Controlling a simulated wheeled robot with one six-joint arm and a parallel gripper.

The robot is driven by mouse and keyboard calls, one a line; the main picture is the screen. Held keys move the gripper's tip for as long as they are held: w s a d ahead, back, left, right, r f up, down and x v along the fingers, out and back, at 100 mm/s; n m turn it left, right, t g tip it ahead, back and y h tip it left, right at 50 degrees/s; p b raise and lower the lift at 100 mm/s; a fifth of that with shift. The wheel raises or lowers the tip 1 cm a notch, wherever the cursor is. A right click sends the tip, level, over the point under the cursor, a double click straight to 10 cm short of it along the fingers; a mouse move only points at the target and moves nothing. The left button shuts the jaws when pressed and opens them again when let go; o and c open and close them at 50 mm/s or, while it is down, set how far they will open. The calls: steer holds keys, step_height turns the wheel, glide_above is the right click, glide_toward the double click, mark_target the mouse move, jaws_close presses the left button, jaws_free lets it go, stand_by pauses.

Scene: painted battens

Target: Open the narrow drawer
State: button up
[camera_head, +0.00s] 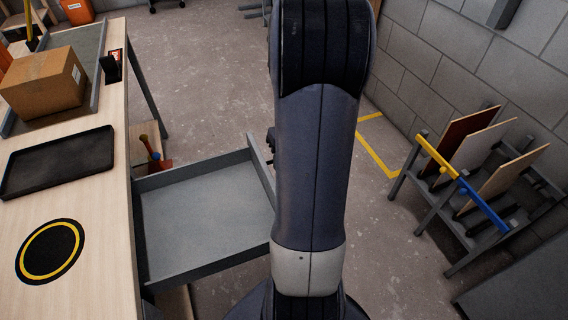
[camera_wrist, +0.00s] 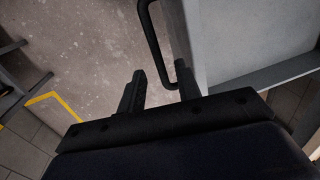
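A grey drawer (camera_head: 205,215) stands pulled out from the light wood workbench (camera_head: 105,215), and its inside looks empty. In the wrist view its grey front panel (camera_wrist: 192,40) is at upper right, with a black bar handle (camera_wrist: 155,45) on it. My gripper (camera_wrist: 160,80) is open, with a clear gap between its two fingers. The near end of the handle shows between or just beyond the fingertips; I cannot tell whether they touch. In the head view my gripper (camera_head: 273,148) is mostly hidden behind my arm, beside the drawer front.
A black tray (camera_head: 58,162), a cardboard box (camera_head: 43,82) and a black disc with a yellow ring (camera_head: 50,251) are on the bench. A rack (camera_head: 450,185) with upright boards stands at right by the block wall. Concrete floor (camera_head: 205,60) is clear behind the drawer.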

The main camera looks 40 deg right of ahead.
step_height(320, 180, up, 8)
steer(key=d, duration=0.1)
steer(key=shift+s+d+r, duration=0.25)
steer(key=shift+f, duration=0.1)
steer(key=f, duration=0.3)
steer(key=a+f, duration=0.1)
steer(key=f, duration=0.3)
steer(key=a+f, duration=0.1)
steer(key=f, duration=0.2)
steer(key=shift+w+f, duration=0.3)
steer(key=shift+w+a, duration=0.15)
steer(key=shift+a, duration=0.15)
steer(key=shift+r, duration=0.1)
